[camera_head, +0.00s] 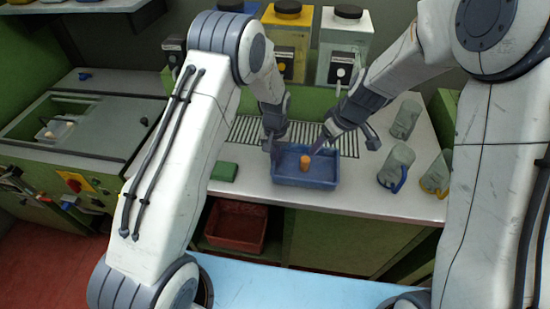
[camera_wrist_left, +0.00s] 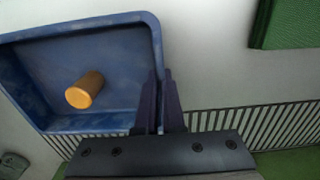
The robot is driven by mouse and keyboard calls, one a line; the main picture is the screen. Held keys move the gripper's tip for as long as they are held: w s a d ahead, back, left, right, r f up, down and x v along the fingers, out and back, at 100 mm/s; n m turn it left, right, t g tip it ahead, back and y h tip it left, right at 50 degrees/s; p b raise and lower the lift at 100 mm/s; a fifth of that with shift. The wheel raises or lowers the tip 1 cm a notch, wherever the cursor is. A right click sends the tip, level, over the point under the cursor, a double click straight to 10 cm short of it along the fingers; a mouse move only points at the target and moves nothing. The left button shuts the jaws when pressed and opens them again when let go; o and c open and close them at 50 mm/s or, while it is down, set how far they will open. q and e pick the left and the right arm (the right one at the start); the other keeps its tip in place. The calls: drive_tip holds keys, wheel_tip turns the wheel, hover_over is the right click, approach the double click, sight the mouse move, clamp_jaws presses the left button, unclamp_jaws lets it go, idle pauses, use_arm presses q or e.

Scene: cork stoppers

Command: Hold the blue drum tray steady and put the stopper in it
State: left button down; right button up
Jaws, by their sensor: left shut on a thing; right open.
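The blue drum tray (camera_head: 306,182) sits on the pale counter, partly over the slatted grille. An orange-tan cork stopper (camera_head: 305,161) is inside the tray; it also shows in the left wrist view (camera_wrist_left: 85,90), resting on the tray floor. My left gripper (camera_head: 275,153) is shut on the tray's left wall; in the left wrist view its fingers (camera_wrist_left: 160,105) straddle the tray's rim (camera_wrist_left: 157,50). My right gripper (camera_head: 313,150) is open, close beside the stopper above the tray. Whether a right finger touches the stopper cannot be told.
A green block (camera_head: 224,171) lies left of the tray. Yellow (camera_head: 288,38) and white (camera_head: 344,45) canisters stand behind. A red bin (camera_head: 236,226) is below the counter.

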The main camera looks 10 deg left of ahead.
use_arm(q)
drive_tip(key=c, duration=1)
unclamp_jaws()
drive_tip(key=shift+o, duration=0.2)
